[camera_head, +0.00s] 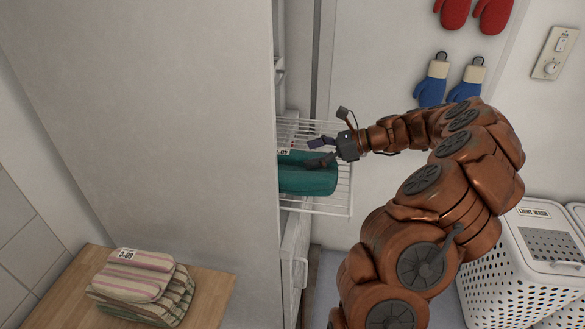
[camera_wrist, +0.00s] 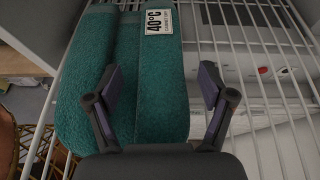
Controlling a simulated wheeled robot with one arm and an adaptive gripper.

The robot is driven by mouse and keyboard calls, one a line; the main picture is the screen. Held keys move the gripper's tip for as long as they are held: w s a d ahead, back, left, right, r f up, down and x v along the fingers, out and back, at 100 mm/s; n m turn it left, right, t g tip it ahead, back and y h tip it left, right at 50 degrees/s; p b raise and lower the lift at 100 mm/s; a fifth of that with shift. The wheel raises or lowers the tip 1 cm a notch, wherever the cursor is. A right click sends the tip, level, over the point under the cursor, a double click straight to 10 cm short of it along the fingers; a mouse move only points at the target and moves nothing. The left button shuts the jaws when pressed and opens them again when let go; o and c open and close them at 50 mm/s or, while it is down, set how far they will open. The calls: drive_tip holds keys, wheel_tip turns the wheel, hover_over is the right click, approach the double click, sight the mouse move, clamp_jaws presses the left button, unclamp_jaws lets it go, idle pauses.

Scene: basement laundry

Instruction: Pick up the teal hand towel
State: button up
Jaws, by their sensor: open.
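The teal hand towel (camera_head: 310,178) lies folded on a white wire shelf (camera_head: 338,198) that sticks out of the tall pale cabinet. In the wrist view the towel (camera_wrist: 150,90) fills the left and middle, with a white "40°C" tag (camera_wrist: 159,22) near its far end. My gripper (camera_head: 318,152) is at the towel from the right in the head view. In the wrist view my gripper (camera_wrist: 160,82) is open, its left finger over the towel and its right finger beyond the towel's right edge. I cannot tell whether either finger touches the towel.
The cabinet's side panel (camera_head: 150,100) stands close left of the shelf. Striped folded towels (camera_head: 140,285) lie on a wooden top (camera_head: 205,290) at lower left. White laundry baskets (camera_head: 520,265) stand at lower right. Red mitts (camera_head: 492,14) and blue mitts (camera_head: 432,88) hang behind.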

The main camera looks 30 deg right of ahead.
drive_tip(key=shift+w+a, duration=0.1)
drive_tip(key=shift+a, duration=0.15)
drive_tip(key=shift+f, duration=0.1)
drive_tip(key=c, duration=1.3)
drive_tip(key=shift+c, duration=0.4)
drive_tip(key=shift+d, duration=0.1)
